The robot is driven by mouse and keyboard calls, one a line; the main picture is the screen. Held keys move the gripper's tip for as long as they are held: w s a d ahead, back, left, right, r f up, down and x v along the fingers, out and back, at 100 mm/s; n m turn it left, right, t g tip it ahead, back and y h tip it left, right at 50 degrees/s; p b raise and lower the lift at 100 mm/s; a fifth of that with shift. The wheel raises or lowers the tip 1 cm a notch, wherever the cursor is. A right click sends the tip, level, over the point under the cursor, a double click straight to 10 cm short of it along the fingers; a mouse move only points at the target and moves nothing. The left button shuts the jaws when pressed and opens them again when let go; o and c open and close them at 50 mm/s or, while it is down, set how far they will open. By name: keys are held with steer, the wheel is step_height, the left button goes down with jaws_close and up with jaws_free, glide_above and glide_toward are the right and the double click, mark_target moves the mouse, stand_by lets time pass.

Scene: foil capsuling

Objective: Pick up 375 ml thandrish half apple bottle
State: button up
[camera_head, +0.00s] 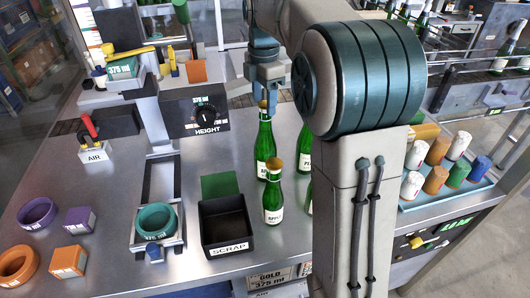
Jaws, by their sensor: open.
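Green bottles stand upright on the steel table right of the scrap bin. The front bottle (273,207) has a gold-brown top and a white label that seems to start with "APPL". Another apple-labelled bottle (265,150) stands just behind it. I cannot read the volume or maker on either. My gripper (268,98) is open and points down at the rear bottle's top; its fingertips are close to that top, and I cannot tell whether they touch. Another green bottle (305,150), its label starting "PE", is partly hidden by my arm.
A black scrap bin (226,243) stands left of the bottles. A height dial (202,113) is behind it. A teal ring (156,220) sits on a slide at left. A tray of coloured capsules (447,193) is at right. My arm hides the table's right middle.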

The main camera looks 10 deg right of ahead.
step_height(320, 180, down, 4)
steer(key=shift+s+d+f+p, duration=0.1)
steer(key=shift+p, duration=0.3)
jaws_close()
stand_by(1.2)
